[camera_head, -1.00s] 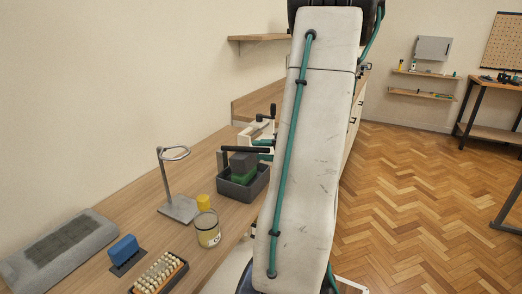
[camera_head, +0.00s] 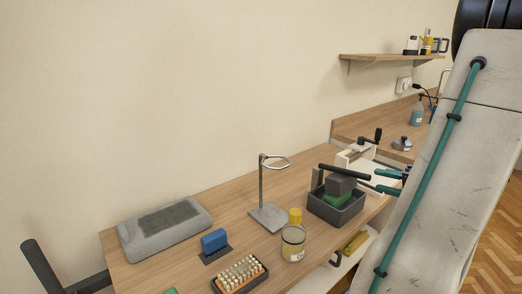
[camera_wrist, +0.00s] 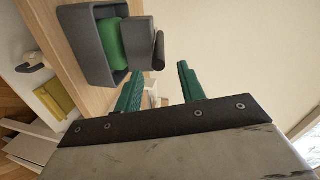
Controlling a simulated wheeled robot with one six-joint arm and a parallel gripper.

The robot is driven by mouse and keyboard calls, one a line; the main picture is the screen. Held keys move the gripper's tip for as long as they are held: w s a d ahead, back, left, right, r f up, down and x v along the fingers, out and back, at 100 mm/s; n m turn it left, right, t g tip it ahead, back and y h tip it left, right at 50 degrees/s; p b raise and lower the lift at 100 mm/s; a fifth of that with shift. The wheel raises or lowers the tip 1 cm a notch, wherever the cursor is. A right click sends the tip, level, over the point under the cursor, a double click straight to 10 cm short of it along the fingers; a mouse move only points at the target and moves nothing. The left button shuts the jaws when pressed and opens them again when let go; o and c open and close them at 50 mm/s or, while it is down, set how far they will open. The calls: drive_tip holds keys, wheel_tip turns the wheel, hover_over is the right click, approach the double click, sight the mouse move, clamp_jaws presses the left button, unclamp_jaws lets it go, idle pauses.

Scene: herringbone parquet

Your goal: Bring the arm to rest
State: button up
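The bin holds a green and a dark grey block and also shows in the wrist view (camera_wrist: 86,62), left of the fingers.
A wall shelf (camera_head: 390,56) hangs above the bench at the right.

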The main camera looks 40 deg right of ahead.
drive_tip(key=shift+f+m, duration=0.1)
drive_tip(key=shift+m, duration=0.3)
drive_tip(key=w+a+n+g+y, duration=0.25)
drive_tip(key=a+g+y, duration=0.6)
drive_tip(key=a, duration=1.35)
drive_tip(key=s+a+r+n+g+h, duration=0.1)
drive_tip(key=a+r+n+g+h, duration=0.2)
drive_tip(key=a+n, duration=0.4)
drive_tip(key=s+a+r+n+g+h, duration=0.2)
drive_tip(key=a+n+h, duration=0.4)
drive_tip(key=a, duration=0.6)
drive_tip(key=shift+r+n+g, duration=0.35)
drive_tip(key=shift+r+g, duration=0.1)
drive_tip(key=shift+r, duration=0.35)
drive_tip(key=shift+s, duration=0.1)
